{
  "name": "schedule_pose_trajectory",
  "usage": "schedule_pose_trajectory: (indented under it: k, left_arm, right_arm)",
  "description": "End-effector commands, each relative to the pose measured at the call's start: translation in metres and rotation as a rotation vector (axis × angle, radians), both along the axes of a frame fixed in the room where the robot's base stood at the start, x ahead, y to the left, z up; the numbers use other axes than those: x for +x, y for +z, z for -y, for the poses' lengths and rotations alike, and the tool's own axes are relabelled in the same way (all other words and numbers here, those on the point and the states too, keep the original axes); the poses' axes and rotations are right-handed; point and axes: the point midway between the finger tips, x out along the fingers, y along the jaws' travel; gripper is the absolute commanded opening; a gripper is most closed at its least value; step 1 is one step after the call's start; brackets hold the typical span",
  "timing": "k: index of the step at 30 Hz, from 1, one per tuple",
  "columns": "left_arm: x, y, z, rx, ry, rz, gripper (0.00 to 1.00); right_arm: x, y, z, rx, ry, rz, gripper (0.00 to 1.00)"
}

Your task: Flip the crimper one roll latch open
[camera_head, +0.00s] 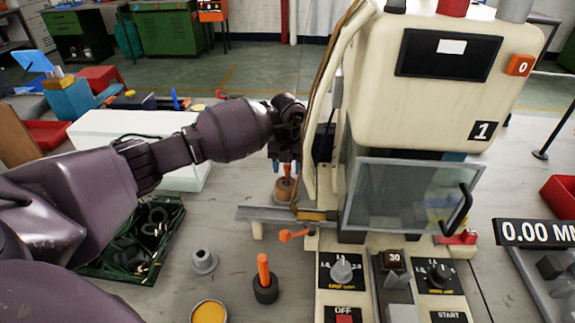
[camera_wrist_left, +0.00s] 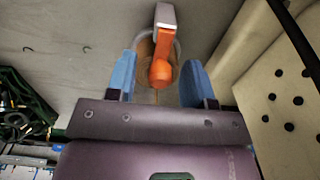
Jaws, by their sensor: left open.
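Crimper one (camera_head: 425,100) is the cream machine with a black "1" plate, right of centre in the head view. An orange lever with a rounded knob, apparently the roll latch (camera_wrist_left: 162,68), is joined to a grey block above a brown roll (camera_wrist_left: 146,50) in the left wrist view. In the head view the latch (camera_head: 288,169) shows as a small orange part over the roll (camera_head: 286,189), mostly hidden by the wrist. My left gripper (camera_wrist_left: 160,78) is open, its blue fingers on either side of the orange knob with visible gaps. My right gripper is out of view.
A clear guard (camera_head: 400,195) with a black handle covers the machine's front. Another orange lever (camera_head: 292,235) sits lower, near a metal rail (camera_head: 270,214). An orange-handled tool (camera_head: 264,275), a grey fitting (camera_head: 204,262) and a yellow-filled cup (camera_head: 209,312) stand on the table.

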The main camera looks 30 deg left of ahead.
Motion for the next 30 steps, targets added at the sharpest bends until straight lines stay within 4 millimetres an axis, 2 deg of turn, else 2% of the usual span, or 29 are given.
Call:
schedule_pose_trajectory:
  k: [1, 10, 20, 30]
  left_arm:
    - [0.0000, 0.0001, 0.0001, 0.000, 0.000, 0.000, 0.45]
    - [0.0000, 0.0001, 0.0002, 0.000, 0.000, 0.000, 0.00]
    - [-0.0003, 0.0007, -0.0013, 0.002, -0.046, 0.000, 0.00]
    - [-0.0017, 0.0007, -0.0073, 0.003, -0.281, 0.001, 0.00]
  right_arm:
    - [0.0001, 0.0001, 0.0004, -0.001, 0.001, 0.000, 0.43]
    - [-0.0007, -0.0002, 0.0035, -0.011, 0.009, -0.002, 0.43]
    - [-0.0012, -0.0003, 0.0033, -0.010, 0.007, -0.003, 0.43]
    - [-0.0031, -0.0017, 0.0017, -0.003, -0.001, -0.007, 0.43]
